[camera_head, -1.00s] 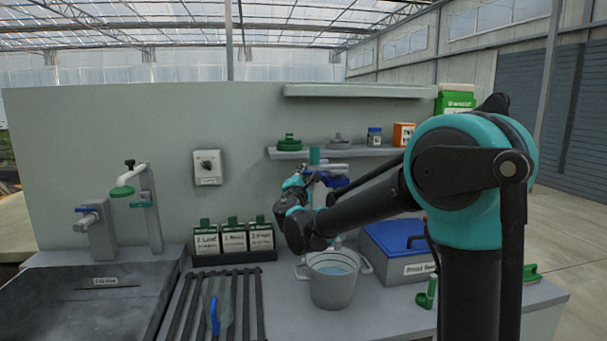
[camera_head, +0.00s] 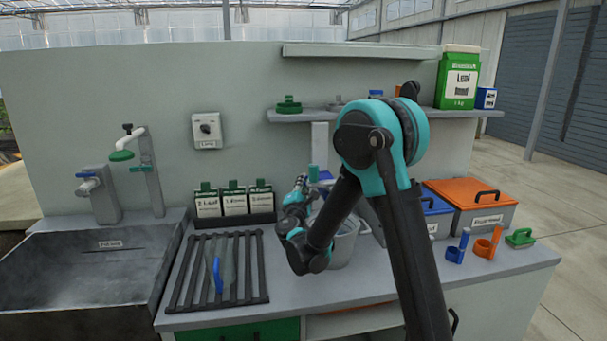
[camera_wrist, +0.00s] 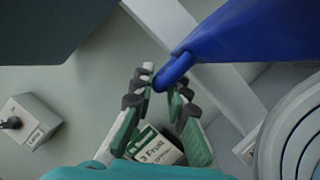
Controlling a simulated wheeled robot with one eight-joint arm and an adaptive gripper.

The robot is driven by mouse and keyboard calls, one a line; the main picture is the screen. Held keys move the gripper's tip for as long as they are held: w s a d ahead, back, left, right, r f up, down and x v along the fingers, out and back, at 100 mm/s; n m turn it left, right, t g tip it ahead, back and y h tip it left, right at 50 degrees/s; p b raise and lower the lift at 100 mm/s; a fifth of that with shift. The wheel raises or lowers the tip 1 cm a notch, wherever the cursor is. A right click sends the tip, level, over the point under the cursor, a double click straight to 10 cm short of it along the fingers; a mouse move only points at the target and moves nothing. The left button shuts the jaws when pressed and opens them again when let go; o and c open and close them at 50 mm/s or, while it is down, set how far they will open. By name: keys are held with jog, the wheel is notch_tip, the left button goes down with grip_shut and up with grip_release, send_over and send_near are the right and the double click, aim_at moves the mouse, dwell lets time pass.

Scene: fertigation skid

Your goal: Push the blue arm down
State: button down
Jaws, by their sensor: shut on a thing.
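The blue arm (camera_wrist: 235,38) comes in from the upper right of the wrist view and narrows to a rounded end. My gripper (camera_wrist: 160,85) has its dark-padded fingers on both sides of that end and is shut on it. In the head view my arm reaches to the wall side behind the grey pot. My own links largely hide the fingers and the blue arm there, so its tilt is hard to judge.
The grey pot (camera_head: 343,248) stands on the counter close by my forearm. Labelled cartons (camera_head: 234,200) stand in a dark tray to its left, beside a slatted rack (camera_head: 193,280) and a sink (camera_head: 85,275). Lidded bins (camera_head: 470,208) stand to the right. A shelf (camera_head: 300,116) hangs above.

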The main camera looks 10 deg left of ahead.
jog(key=shift+s+f, duration=0.15)
jog(key=shift+f, duration=0.05)
jog(key=c, duration=1.6)
grip_release()
jog(key=shift+o, duration=0.2)
jog(key=v, duration=1.2)
